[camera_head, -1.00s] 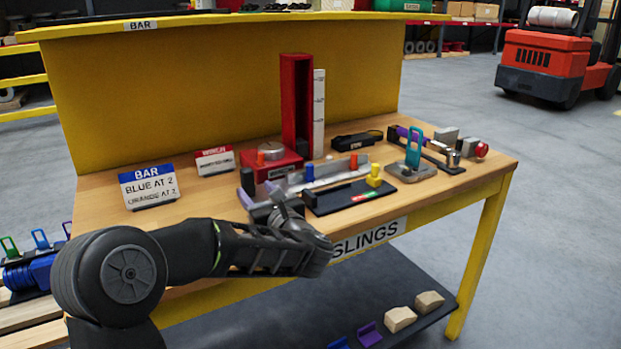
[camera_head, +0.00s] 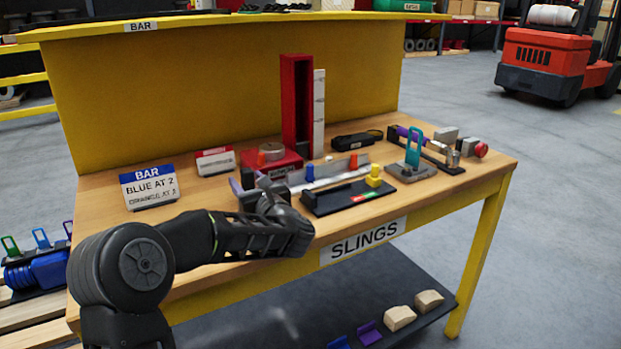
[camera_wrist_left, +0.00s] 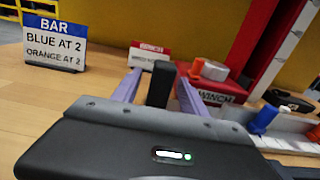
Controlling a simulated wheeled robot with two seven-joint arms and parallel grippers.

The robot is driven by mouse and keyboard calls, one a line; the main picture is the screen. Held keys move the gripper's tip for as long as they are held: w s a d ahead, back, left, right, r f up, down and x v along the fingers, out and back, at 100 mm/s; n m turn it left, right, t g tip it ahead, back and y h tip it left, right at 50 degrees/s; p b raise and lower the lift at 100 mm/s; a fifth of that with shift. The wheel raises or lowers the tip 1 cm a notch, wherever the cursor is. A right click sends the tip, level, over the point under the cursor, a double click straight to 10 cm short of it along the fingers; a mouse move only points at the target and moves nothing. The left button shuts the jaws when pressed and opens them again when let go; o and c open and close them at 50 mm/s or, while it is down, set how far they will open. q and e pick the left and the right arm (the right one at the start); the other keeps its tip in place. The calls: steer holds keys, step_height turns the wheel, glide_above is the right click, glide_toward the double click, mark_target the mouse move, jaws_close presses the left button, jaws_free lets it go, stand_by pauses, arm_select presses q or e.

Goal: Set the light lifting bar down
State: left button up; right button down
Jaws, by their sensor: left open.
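A pale silver bar (camera_head: 328,170) lies along the bench top, with a blue peg (camera_head: 310,173) by it; I take it for the lifting bar. Its right part (camera_wrist_left: 300,140) shows in the left wrist view. My left gripper (camera_head: 248,184) is at the bar's left end, low over the bench. Its two purple-grey fingers are apart, with a dark upright post (camera_wrist_left: 160,84) between them in the left wrist view; contact cannot be told. The gripper body hides part of the bar's left end. My right gripper is out of view.
A red winch base (camera_head: 285,164) and tall red column (camera_head: 297,105) stand behind. The BAR sign (camera_head: 149,187) reads blue at 2, orange at 2. Bench wood between signs is clear.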

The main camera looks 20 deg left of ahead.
arm_select(q)
jaws_close()
stand_by(0.6)
stand_by(0.8)
steer(key=shift+r, duration=0.15)
